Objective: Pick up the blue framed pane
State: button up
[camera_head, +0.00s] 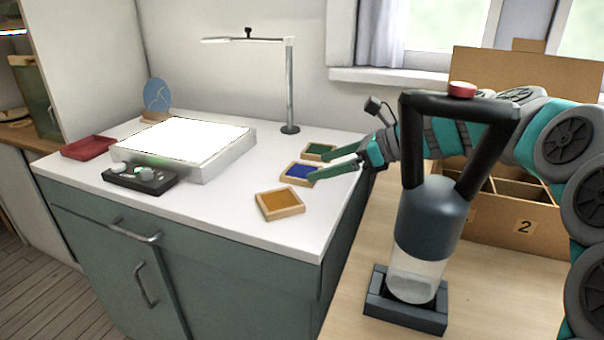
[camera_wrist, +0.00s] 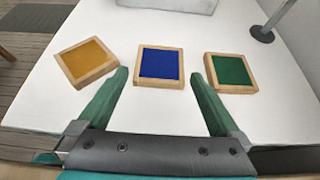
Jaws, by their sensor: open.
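The blue framed pane (camera_head: 299,171) lies flat on the white cabinet top, a blue square in a light wooden frame. In the wrist view the blue pane (camera_wrist: 160,64) is upper centre, beyond and between the green fingertips. My gripper (camera_head: 318,164) reaches in from the right with its fingers apart and nothing between them. In the wrist view my gripper (camera_wrist: 160,75) has one finger on each side of the pane's near edge. I cannot tell the height of the fingertips above the top. In the head view a finger hides part of the pane's frame.
An amber framed pane (camera_head: 280,204) lies in front and a green framed pane (camera_head: 319,151) behind. A cardboard box (camera_head: 535,213) stands at right.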

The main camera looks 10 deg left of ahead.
aim_at(306, 171)
jog(key=x, duration=0.3)
jog(key=shift+a+f, duration=0.15)
jog(key=shift+a, duration=0.15)
jog(key=shift+c, duration=0.2)
jog(key=shift+w, duration=0.1)
jog(key=c, duration=1)
